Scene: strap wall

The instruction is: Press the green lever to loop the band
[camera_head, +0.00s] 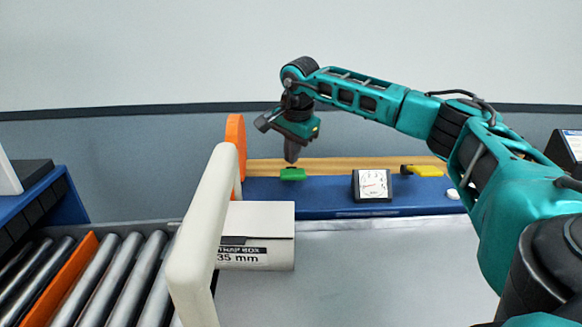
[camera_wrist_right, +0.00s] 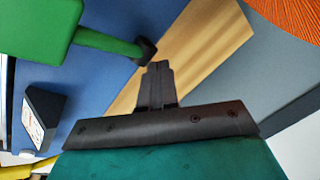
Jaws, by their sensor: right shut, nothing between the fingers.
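The green lever (camera_head: 292,174) sits on the blue machine ledge, in front of a wooden strip. It also shows large at the upper left of the right wrist view (camera_wrist_right: 45,25), with a green rod ending in a dark tip. My right gripper (camera_head: 291,158) is shut and empty, pointing down just above or behind the lever. In the right wrist view its closed fingers (camera_wrist_right: 158,72) appear near the rod's dark tip; I cannot tell whether they touch. No band shows clearly. My left gripper is not in view.
A white arch (camera_head: 199,220) stands in front, with an orange disc (camera_head: 237,145) behind it and a white strap box (camera_head: 272,238) beside it. A yellow lever (camera_head: 425,170) and a small dial (camera_head: 373,185) are to the right. Metal rollers (camera_head: 113,275) lie at left.

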